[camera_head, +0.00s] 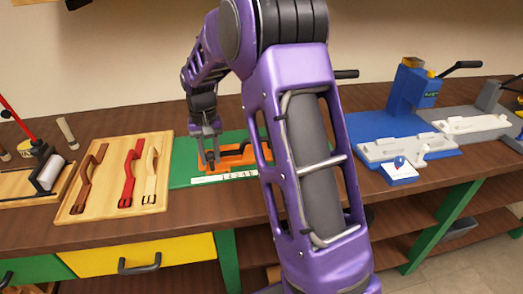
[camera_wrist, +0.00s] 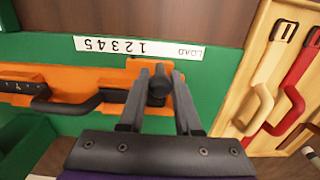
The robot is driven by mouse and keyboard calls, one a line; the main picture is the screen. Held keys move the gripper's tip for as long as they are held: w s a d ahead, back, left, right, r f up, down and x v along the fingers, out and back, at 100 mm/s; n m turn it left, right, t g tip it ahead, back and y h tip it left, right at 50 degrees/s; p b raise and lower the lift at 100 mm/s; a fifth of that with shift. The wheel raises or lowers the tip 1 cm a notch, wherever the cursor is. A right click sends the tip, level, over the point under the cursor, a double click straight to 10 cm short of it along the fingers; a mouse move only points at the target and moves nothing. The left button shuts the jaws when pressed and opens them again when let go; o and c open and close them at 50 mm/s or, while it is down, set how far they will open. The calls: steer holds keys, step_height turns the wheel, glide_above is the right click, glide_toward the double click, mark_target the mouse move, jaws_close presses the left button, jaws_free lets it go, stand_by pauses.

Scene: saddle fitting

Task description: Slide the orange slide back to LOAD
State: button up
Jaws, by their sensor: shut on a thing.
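The orange slide (camera_wrist: 105,78) lies on a green base (camera_wrist: 225,80) beside a white scale strip (camera_wrist: 110,46). The strip bears the numbers 1 to 5 and the word LOAD, upside down in the wrist view. My gripper (camera_wrist: 158,90) is shut on a dark knob (camera_wrist: 159,80) at the slide's LOAD end. The orange tab by the knob lies near the word LOAD; its exact alignment is unclear. In the head view, my gripper (camera_head: 209,155) is at the left end of the orange slide (camera_head: 238,158), and my arm hides the base's right part.
A wooden board (camera_head: 78,210) with brown, red and cream straps lies close to the left. A black handle (camera_wrist: 65,105) rises from the orange part. A blue press (camera_head: 408,95) and white fixtures (camera_head: 405,148) stand to the right.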

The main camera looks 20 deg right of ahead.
steer(key=shift+w+a+p, duration=0.3)
steer(key=shift+a+p, duration=0.05)
steer(key=shift+a, duration=1.2)
steer(key=shift+w+a+p, duration=0.3)
steer(key=shift+a, duration=1.25)
steer(key=shift+w+a+p, duration=0.3)
steer(key=shift+a+p, duration=0.05)
steer(key=shift+a, duration=1.2)
steer(key=shift+o, duration=0.8)
steer(key=shift+a+r, duration=0.1)
steer(key=shift+a, duration=0.05)
steer(key=o, duration=0.7)
steer(key=shift+a, duration=0.1)
steer(key=shift+d, duration=0.3)
step_height(320, 180, up, 6)
steer(key=p, duration=0.4)
steer(key=shift+d, duration=0.1)
